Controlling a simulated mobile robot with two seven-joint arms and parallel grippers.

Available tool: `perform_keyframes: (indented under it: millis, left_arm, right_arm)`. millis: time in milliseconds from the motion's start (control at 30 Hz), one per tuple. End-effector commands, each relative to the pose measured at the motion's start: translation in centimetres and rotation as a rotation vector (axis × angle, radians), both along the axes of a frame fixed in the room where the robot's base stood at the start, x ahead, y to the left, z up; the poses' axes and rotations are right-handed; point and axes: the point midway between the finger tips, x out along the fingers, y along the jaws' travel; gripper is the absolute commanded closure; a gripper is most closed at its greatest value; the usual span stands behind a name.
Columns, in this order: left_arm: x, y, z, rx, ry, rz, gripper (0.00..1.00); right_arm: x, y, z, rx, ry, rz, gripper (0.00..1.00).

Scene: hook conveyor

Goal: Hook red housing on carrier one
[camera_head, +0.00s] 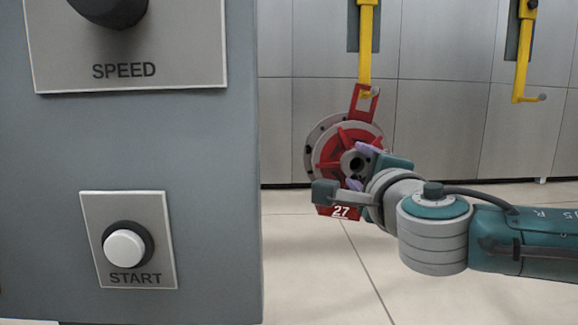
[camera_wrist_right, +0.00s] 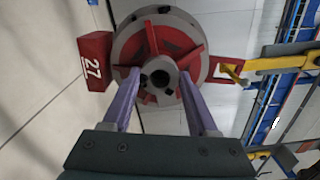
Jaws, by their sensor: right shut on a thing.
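The red housing (camera_head: 343,137) is a round grey-rimmed disc with red ribs, a red block marked 27 (camera_head: 340,211) below and a red eye plate (camera_head: 357,102) on top. My right gripper (camera_head: 360,165) is shut on its central hub; the wrist view shows both purple fingers (camera_wrist_right: 158,77) on the hub of the housing (camera_wrist_right: 152,42). A yellow carrier hook (camera_head: 366,45) hangs above. Its tip shows within the eye's opening, also in the wrist view (camera_wrist_right: 283,62). Whether the hook bears the weight cannot be told. My left gripper is not in view.
A grey control cabinet (camera_head: 190,130) with a SPEED knob (camera_head: 110,10) and a white START button (camera_head: 125,248) fills the left. A second yellow hook (camera_head: 522,62) hangs empty at the right. Grey wall panels stand behind; the tiled floor below is clear.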

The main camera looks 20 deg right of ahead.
Motion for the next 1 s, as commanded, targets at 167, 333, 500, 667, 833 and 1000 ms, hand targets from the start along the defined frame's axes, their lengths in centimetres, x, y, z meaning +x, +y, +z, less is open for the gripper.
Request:
perform_keyframes:
  millis: [167, 333, 500, 667, 833, 1000]
  left_arm:
    - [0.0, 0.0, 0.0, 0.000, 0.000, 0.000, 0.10]
    - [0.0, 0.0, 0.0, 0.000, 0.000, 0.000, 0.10]
    - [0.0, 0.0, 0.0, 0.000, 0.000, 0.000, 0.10]
    - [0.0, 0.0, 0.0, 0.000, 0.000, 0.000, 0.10]
    - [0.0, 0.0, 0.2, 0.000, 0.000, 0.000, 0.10]
    - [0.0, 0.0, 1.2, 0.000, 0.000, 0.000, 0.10]
  right_arm:
    - [0.1, 0.0, 0.6, -0.002, -0.014, -0.001, 1.00]
    - [0.1, 0.0, 0.6, -0.002, -0.012, -0.001, 0.26]
    - [0.1, 0.0, 0.4, -0.001, -0.008, -0.001, 0.07]
    - [0.0, 0.0, 0.2, -0.001, -0.005, 0.000, 0.06]
    - [-0.4, 0.1, -0.3, 0.001, 0.009, 0.002, 0.06]
    - [-2.6, 0.6, 0.1, 0.002, 0.006, 0.003, 0.06]
